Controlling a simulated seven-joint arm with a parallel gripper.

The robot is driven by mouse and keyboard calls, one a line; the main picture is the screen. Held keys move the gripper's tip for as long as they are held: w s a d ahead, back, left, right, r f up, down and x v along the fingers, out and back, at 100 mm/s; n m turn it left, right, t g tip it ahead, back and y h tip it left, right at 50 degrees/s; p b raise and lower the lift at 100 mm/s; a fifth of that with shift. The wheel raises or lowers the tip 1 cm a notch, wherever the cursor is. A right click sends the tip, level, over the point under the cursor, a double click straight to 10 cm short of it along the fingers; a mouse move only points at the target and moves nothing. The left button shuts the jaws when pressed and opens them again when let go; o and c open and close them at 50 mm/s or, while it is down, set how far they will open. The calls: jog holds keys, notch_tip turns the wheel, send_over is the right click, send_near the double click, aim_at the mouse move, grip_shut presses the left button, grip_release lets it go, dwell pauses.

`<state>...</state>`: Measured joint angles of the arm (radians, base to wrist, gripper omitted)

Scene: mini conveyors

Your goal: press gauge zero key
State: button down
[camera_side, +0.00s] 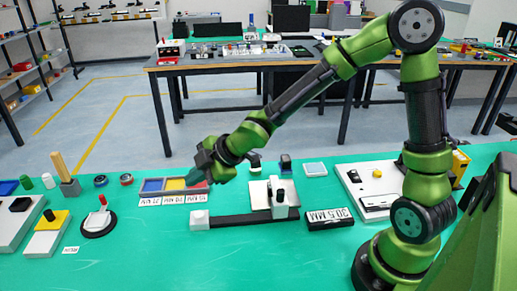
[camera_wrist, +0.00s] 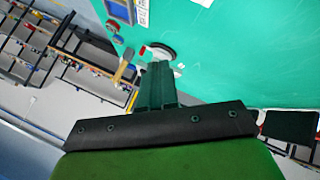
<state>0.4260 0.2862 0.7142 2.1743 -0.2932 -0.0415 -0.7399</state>
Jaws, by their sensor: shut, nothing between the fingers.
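A dark display reading "30.5 MM" (camera_side: 330,218) lies on the green table, right of a gauge with a long dark rail (camera_side: 235,220). The rail has a white block at its left end (camera_side: 200,218) and a pale plate with dark upright parts (camera_side: 262,190) at its right. I cannot tell which part is the zero key. My gripper (camera_side: 196,177) is shut and empty, above the table near the coloured trays, left of and behind the gauge. Its closed fingers show in the wrist view (camera_wrist: 158,68). The gauge is not recognisable in the wrist view.
Blue, yellow and red trays (camera_side: 173,185) with labels lie under and beside my gripper. A white panel with knobs (camera_side: 368,185) stands right of the gauge. A round dark base with a red-tipped post (camera_side: 100,222) stands left. The front middle of the table is clear.

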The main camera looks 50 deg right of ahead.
aim_at(202, 215)
jog(key=shift+f, duration=4.15)
jog(key=shift+f, duration=0.4)
jog(key=shift+f, duration=0.4)
jog(key=shift+r, duration=0.85)
jog(key=shift+r, duration=2.5)
